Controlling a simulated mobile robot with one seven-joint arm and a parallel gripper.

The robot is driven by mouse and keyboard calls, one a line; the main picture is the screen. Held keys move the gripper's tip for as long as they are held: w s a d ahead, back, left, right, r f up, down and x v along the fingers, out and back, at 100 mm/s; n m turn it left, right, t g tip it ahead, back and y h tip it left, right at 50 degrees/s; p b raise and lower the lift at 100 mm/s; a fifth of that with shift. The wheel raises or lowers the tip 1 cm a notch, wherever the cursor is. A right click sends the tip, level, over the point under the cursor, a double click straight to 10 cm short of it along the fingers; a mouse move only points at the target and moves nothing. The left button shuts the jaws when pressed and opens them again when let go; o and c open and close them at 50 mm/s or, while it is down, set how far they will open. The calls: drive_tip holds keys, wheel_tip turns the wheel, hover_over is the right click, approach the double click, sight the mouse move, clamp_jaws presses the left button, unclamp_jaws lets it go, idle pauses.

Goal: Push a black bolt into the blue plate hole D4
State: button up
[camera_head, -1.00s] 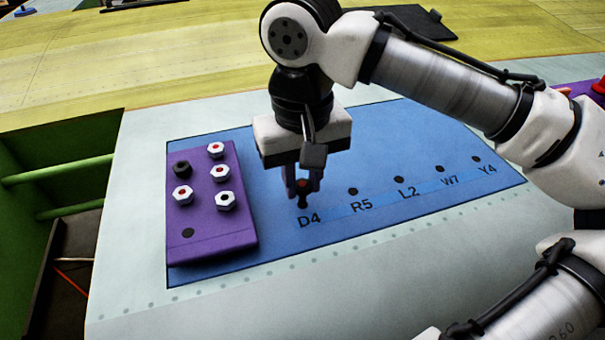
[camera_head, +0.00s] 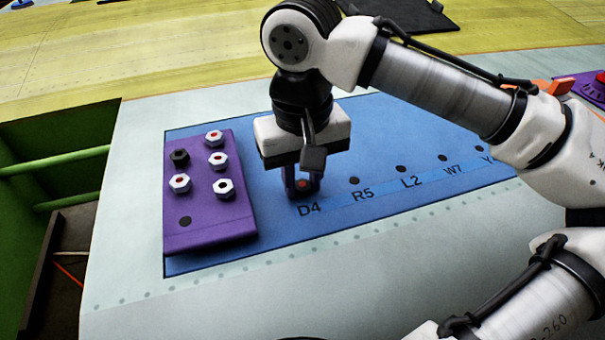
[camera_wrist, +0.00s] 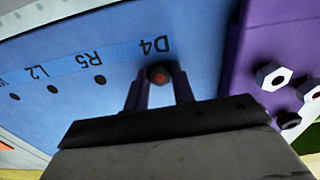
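A black bolt (camera_head: 303,185) with a red-centred head stands at hole D4 of the blue plate (camera_head: 375,140). Its shank is not visible and its head is low at the plate, just above the D4 label. My gripper (camera_head: 303,188) points down over D4, with one finger on each side of the bolt head. The wrist view also shows the bolt head (camera_wrist: 160,77) between the two fingertips, which look closed on it. The hole itself is hidden under the bolt.
A purple block (camera_head: 212,235) at the left holds several white hex pieces and a black one (camera_head: 179,156); one hole in it is empty. Holes R5, L2 and W7 to the right look empty. Plate space right of my gripper is free.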

drive_tip(key=o, duration=0.4)
drive_tip(key=shift+o, duration=0.2)
wheel_tip(320, 180, up, 14)
drive_tip(key=shift+f, duration=0.1)
wheel_tip(320, 180, up, 7)
drive_tip(key=p, duration=0.8)
